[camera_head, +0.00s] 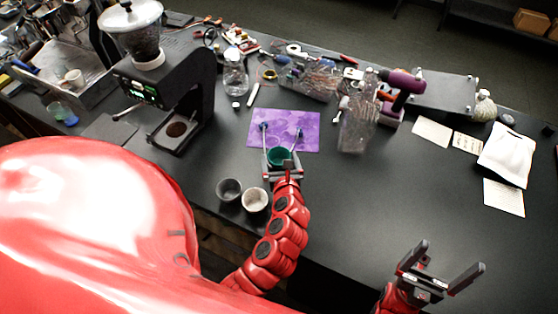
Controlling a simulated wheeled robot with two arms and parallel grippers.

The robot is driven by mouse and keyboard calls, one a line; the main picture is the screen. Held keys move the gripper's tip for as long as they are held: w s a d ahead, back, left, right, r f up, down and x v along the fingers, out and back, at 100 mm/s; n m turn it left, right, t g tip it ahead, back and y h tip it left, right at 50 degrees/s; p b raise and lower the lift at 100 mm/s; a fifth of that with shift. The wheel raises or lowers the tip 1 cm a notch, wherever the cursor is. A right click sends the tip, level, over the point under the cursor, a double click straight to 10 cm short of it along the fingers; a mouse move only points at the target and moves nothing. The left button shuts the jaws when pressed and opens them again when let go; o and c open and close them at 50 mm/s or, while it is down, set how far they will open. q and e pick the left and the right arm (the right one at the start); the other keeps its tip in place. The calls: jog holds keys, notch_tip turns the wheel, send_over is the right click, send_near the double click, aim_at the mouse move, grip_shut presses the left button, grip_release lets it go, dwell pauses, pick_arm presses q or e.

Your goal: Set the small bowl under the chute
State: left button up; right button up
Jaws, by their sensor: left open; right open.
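A small teal bowl (279,156) is at the front edge of a purple mat, between the fingers of my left gripper (281,131). That gripper is open, its fingers reaching past the bowl on both sides; I cannot tell whether they touch it. The black grinder (186,79) with a clear hopper stands at the left. Its chute is hard to make out under its overhanging head. A dark round patch (177,129), like coffee grounds, shows on its base. My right gripper (452,261) is open and empty at the lower right, away from the bowl.
A grey cup (229,189) and a whitish cup (255,200) stand at the table's front edge, left of my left arm. A lidded glass jar (235,77) stands right of the grinder. The purple mat (305,119) is beyond the bowl.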

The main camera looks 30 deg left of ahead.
pick_arm(q)
jog(key=c, duration=1.2)
